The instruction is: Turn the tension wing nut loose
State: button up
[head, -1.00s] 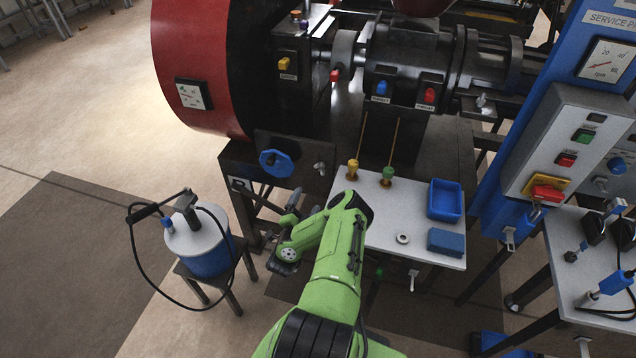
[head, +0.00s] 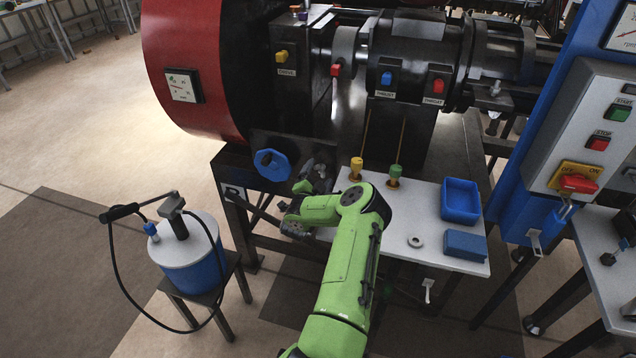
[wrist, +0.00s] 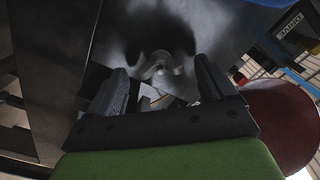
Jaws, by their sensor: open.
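The tension wing nut (wrist: 160,66) is a small grey metal piece with spread wings on the dark face of the press. In the wrist view it lies ahead, between the two fingers. My gripper (wrist: 160,76) is open, one finger to each side of the nut, with no contact visible; the remaining distance is hard to judge. In the head view my gripper (head: 311,184) is at the front of the press, right of the blue handwheel (head: 272,165). There the nut is hard to tell apart from the grey fingers.
A white shelf (head: 400,238) to the right of my gripper carries oil cans, a blue tray (head: 460,200), a ring and a blue block. A blue and white canister (head: 187,250) with a hose stands on a stool at the left. The red wheel guard (head: 190,65) is at upper left.

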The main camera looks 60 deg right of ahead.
jog(key=c, duration=1.1)
jog(key=shift+o, duration=0.2)
